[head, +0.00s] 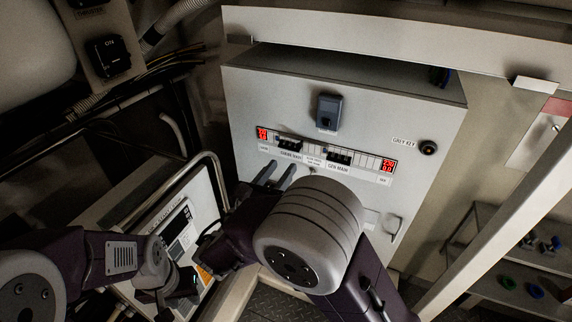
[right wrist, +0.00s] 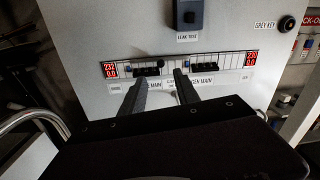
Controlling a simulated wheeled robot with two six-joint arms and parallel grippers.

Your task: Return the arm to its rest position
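My right gripper (head: 277,172) is raised in front of the grey cabinet (head: 360,105), below its breaker row. In the right wrist view its two fingers (right wrist: 160,84) are parallel with a clear gap and nothing between them. The fingers overlap the lower edge of the breaker strip in that view; whether they touch the panel I cannot tell. My left gripper (head: 172,296) is low at the left, in front of the white control panel. Its fingers are dark and small, so its opening is unclear.
The cabinet carries red displays (head: 263,134), a breaker strip (head: 325,157), a grey box (head: 329,112) and a key switch (head: 428,147). A metal tube rail (head: 217,170) borders the control panel (head: 180,222). A pale post (head: 500,225) and shelves (head: 520,255) stand at the right.

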